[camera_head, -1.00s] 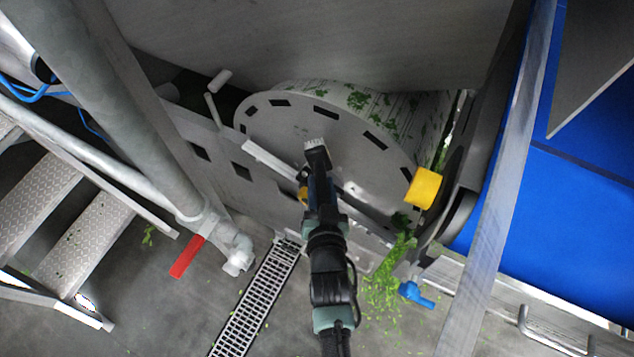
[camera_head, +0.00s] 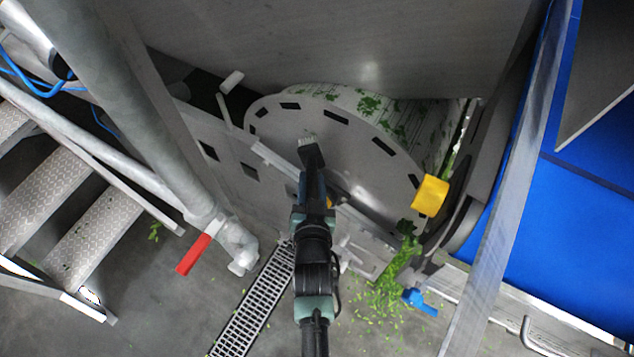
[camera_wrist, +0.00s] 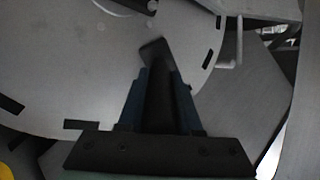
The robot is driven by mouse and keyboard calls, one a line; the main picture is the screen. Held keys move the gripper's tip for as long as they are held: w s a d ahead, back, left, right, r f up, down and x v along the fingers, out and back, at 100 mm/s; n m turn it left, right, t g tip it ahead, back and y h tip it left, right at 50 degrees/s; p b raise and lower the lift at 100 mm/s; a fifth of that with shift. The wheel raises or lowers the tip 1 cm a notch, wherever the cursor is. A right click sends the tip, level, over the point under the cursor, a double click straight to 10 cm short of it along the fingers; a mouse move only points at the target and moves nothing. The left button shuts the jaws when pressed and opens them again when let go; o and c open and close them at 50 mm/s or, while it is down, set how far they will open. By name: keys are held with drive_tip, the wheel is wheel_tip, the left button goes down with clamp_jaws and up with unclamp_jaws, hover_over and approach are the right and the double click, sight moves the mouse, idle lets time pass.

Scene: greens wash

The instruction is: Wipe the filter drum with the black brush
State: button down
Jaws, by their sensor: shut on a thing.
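The filter drum (camera_head: 290,118) is a large grey disc with dark slots near its rim. Green leaf bits stick to its slatted side (camera_head: 375,103). My gripper (camera_head: 314,185) is in front of the drum's face, shut on the black brush (camera_head: 311,157). The brush's pale bristle end points up toward the drum in the head view. In the wrist view the dark brush (camera_wrist: 158,85) stands out between the two fingers, with the drum's face (camera_wrist: 75,60) behind it. I cannot tell whether the bristles touch the drum.
A yellow part (camera_head: 430,195) juts out right of the drum. Greens (camera_head: 395,275) lie on the floor below, near a blue valve handle (camera_head: 419,300). A red handle (camera_head: 193,254), pipes and metal steps (camera_head: 95,235) stand left. A floor grate (camera_head: 255,305) runs below.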

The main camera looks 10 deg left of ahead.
drive_tip(key=shift+w+a+r, duration=0.3)
drive_tip(key=shift+w+a, duration=0.05)
drive_tip(key=shift+a, duration=0.1)
drive_tip(key=shift+w+r, duration=0.1)
drive_tip(key=shift+w+a+b, duration=0.3)
drive_tip(key=shift+a+b, duration=0.05)
drive_tip(key=shift+a, duration=0.4)
drive_tip(key=shift+w+a+r, duration=0.1)
drive_tip(key=shift+a+r, duration=0.1)
drive_tip(key=shift+a, duration=0.25)
drive_tip(key=s+a+b, duration=0.2)
drive_tip(key=s+b, duration=0.2)
drive_tip(key=s, duration=0.2)
drive_tip(key=shift+f, duration=0.25)
